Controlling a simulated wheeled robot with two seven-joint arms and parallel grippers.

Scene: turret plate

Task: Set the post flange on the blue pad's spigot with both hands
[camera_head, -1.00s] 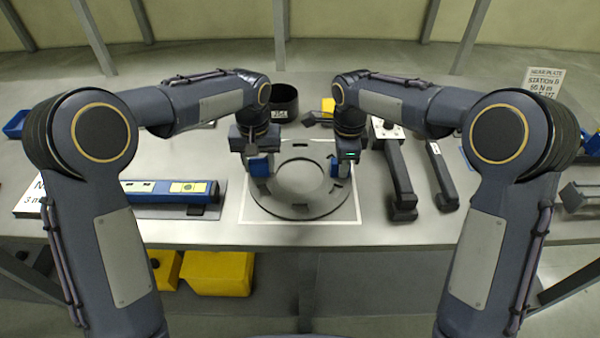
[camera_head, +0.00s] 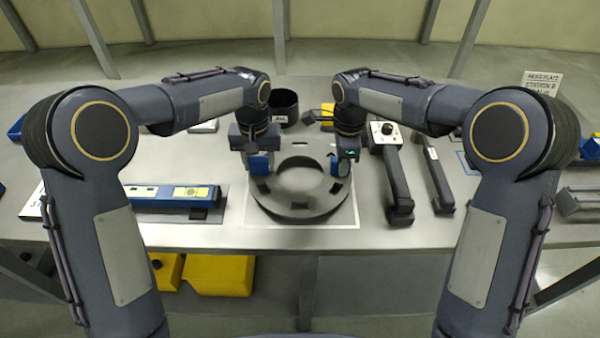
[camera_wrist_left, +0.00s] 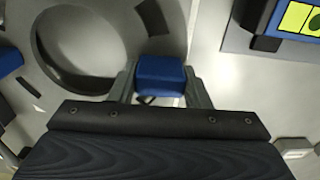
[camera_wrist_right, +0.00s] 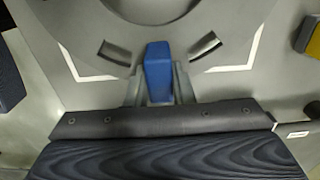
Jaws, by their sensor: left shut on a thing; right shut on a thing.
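The post flange appears as a grey slotted ring (camera_head: 300,208) with a wide round hole, in front of me at the table's middle. My left gripper (camera_head: 258,165) is shut on a blue grip block at its left. The block shows between the fingers in the left wrist view (camera_wrist_left: 160,78). My right gripper (camera_head: 341,168) is shut on a blue grip block at the ring's right, also seen in the right wrist view (camera_wrist_right: 158,72). The ring seems a little above the pale-outlined grey sheet (camera_head: 335,222). A blue outline (camera_head: 466,161) lies right of it; I cannot make out a spigot.
A long blue tool (camera_head: 170,197) lies at the left. Two dark bar-shaped tools (camera_head: 399,180) (camera_head: 438,180) lie right of the ring. A black cup (camera_head: 284,104) stands behind. A grey holder (camera_head: 580,203) and a sign (camera_head: 540,84) are at the right.

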